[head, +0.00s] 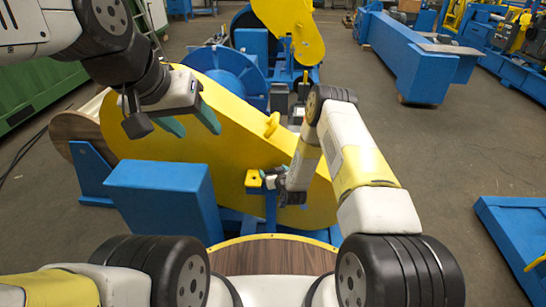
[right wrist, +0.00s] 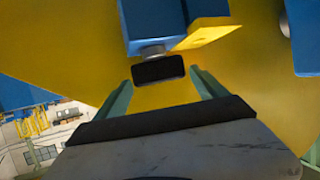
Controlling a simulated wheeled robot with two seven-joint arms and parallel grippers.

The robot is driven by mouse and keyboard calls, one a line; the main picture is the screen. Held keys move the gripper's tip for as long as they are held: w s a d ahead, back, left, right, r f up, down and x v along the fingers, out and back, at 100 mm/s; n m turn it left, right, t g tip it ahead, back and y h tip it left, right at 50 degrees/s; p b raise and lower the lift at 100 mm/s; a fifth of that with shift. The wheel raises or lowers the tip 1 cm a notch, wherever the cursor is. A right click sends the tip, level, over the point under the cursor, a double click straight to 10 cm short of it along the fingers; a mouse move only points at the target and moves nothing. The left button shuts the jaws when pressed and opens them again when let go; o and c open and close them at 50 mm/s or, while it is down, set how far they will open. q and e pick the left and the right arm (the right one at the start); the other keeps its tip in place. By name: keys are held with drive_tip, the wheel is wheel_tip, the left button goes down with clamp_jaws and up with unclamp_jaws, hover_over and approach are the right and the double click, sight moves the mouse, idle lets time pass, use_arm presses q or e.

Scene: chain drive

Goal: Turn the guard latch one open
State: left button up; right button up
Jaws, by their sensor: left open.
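The yellow guard (head: 215,140) spans the middle of the head view. Below its yellow handle, a blue bracket with a yellow plate (head: 254,178) stands at its near side. In the right wrist view, a black latch tab (right wrist: 158,69) hangs on a grey pivot under the blue bracket (right wrist: 160,22). No label shows which latch it is. My right gripper (right wrist: 160,78) is open, its green fingers spread on either side of the tab with small gaps. It also shows at the bracket in the head view (head: 268,178). My left gripper (head: 192,122) is open and empty above the guard's left part.
A blue box-shaped block (head: 165,200) stands in front of the guard at left. A blue reel (head: 225,72) and another yellow guard (head: 290,25) are behind. A round wood-topped table (head: 270,257) is close to my body.

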drive_tip(key=c, duration=1)
drive_tip(key=shift+a+m+t+h, duration=0.25)
drive_tip(key=shift+m+t+h, duration=0.05)
drive_tip(key=shift+m+h, duration=2)
drive_tip(key=shift+h, duration=0.4)
drive_tip(key=o, duration=1.4)
drive_tip(key=shift+c, duration=0.2)
drive_tip(key=v, duration=0.7)
drive_tip(key=shift+s+r, duration=0.15)
drive_tip(key=shift+s, duration=0.25)
